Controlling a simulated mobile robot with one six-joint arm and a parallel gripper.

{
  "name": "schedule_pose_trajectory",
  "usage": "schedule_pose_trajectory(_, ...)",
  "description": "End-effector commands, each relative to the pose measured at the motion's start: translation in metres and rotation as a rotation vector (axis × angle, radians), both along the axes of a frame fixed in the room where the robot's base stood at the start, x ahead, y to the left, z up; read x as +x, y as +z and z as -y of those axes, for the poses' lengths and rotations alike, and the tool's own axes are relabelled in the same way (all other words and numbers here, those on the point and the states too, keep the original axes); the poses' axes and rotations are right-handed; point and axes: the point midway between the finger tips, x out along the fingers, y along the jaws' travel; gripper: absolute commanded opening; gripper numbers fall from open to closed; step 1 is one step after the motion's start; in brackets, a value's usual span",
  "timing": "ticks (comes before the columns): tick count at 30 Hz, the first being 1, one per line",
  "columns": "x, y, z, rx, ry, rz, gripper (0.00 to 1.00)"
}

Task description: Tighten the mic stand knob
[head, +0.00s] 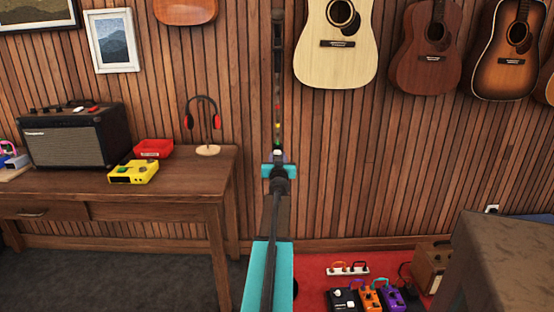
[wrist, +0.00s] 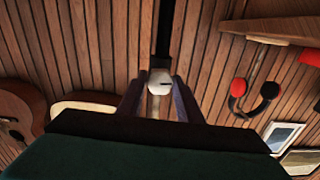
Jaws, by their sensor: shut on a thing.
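The mic stand shows in the head view as a thin dark upright pole (head: 277,75), with small coloured spots low on its visible part. In the wrist view, which is upside down, a dark length of the pole (wrist: 165,30) runs to the top edge. My gripper (head: 278,158) is at the pole, and its fingers also show in the wrist view (wrist: 157,95). They are shut on the pale, rounded knob (wrist: 159,79), one finger on each side. My arm hides the lower part of the stand in the head view.
Guitars (head: 337,40) hang on the slatted wall. Several pedals (head: 370,297) lie on the red rug, near a grey-brown block (head: 500,265).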

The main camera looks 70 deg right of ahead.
Motion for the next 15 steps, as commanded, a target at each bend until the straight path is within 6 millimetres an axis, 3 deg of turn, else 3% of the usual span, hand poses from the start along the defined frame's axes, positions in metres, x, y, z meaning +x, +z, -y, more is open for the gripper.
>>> schedule_pose_trajectory(15,-0.0041,0.0022,0.003,0.024,-0.011,0.071,0.1)
